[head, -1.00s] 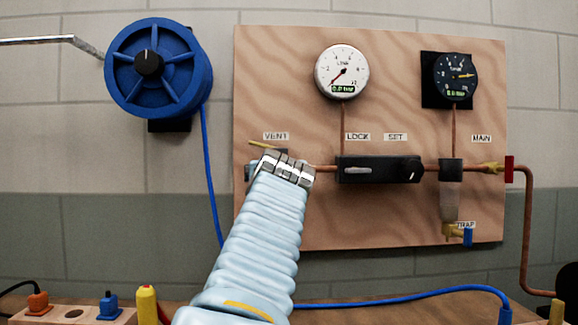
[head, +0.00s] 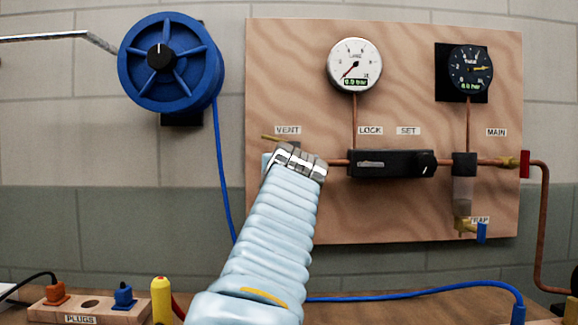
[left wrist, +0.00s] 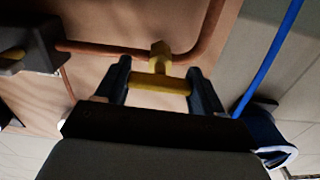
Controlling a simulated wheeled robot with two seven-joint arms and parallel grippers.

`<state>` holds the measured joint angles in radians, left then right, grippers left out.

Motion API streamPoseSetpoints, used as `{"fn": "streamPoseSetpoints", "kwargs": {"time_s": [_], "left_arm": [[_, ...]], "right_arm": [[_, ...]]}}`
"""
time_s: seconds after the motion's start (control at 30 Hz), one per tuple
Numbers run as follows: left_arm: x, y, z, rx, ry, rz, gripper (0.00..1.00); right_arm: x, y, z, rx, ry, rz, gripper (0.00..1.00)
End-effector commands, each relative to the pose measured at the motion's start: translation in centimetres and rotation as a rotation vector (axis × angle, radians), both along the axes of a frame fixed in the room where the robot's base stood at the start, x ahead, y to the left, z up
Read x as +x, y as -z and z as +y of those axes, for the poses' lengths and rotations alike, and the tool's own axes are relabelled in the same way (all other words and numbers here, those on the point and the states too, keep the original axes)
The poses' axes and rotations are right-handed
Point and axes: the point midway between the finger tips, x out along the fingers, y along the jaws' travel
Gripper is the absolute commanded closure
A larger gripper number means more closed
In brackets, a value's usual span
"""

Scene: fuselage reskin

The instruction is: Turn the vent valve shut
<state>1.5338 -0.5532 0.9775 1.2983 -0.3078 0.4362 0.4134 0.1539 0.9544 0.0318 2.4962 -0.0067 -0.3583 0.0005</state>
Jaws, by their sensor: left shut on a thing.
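The brass vent valve shows in the left wrist view (left wrist: 159,57), with its yellow crossbar handle between my fingers. My left gripper (left wrist: 159,78) is shut on this handle, one finger at each end. In the head view my left arm reaches up to the board under the VENT label (head: 288,130). My wrist hides most of the valve and the fingers there. A thin brass piece of the vent valve (head: 272,138) sticks out at upper left of the wrist. My right gripper is in neither view.
The wooden board (head: 310,60) carries a white gauge (head: 354,66), a dark gauge (head: 470,69) and a black regulator block (head: 390,163) close right of my wrist. A blue hose reel (head: 170,62) hangs at left. A plug block (head: 80,310) stands at lower left.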

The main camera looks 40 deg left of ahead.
Motion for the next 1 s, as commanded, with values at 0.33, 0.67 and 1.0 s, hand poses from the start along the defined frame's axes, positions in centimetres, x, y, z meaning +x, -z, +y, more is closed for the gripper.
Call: {"fn": "streamPoseSetpoints", "kwargs": {"time_s": [0.33, 0.67, 1.0], "left_arm": [[0.01, 0.05, 0.01, 0.161, 0.001, 0.138, 0.62], [0.03, 0.06, -0.02, 0.400, 0.002, 0.338, 0.62], [0.04, 0.06, -0.06, 0.647, 0.003, 0.546, 0.62]], "right_arm": [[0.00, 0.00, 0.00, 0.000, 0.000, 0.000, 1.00], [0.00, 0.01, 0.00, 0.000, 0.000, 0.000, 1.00], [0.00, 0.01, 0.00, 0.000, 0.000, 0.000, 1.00]]}}
